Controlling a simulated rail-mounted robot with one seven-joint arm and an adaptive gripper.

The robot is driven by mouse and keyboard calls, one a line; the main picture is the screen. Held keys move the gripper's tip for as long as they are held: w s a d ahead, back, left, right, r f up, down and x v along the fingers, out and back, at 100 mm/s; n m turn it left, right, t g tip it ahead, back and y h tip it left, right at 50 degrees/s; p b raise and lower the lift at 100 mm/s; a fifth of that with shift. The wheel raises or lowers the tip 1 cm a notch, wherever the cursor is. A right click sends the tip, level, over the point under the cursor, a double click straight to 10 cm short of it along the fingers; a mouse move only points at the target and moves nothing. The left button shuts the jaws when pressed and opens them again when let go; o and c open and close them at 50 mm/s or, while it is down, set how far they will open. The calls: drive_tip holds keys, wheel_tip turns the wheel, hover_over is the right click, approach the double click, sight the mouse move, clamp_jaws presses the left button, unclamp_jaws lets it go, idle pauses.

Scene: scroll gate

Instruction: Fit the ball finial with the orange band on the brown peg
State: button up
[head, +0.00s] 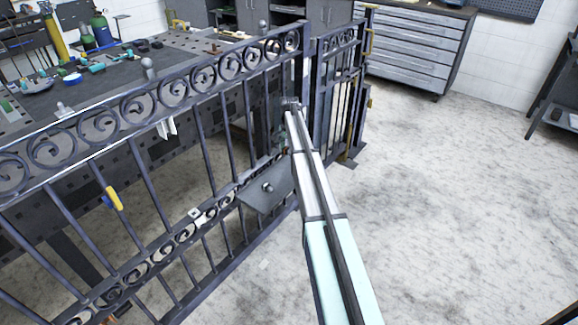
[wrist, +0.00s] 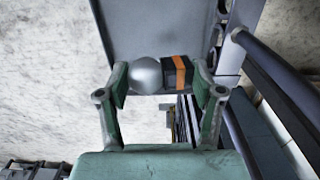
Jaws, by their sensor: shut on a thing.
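The ball finial with the orange band (wrist: 146,75) lies sideways between the fingers of my gripper (wrist: 161,78) in the wrist view. Its grey ball is at the left finger and its dark, orange-banded base at the right finger. My gripper is shut on it. In the head view the arm reaches to the gate near its tall post, and the fingers and held finial are too small or hidden to make out. A small brown peg (head: 214,50) appears to stand on the gate's top rail, left of the post and apart from my arm's end.
The dark scroll gate (head: 200,85) crosses the left side. A grey shelf (head: 262,195) on the gate holds a small ball-ended piece (head: 267,187). A cluttered workbench (head: 110,60) stands behind.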

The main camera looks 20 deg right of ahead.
hover_over(289, 170)
drive_tip(key=shift+f, duration=3.1)
drive_tip(key=shift+f, duration=1.25)
idle(1.1)
drive_tip(key=o, duration=1.4)
drive_tip(key=shift+f, duration=0.1)
idle(1.0)
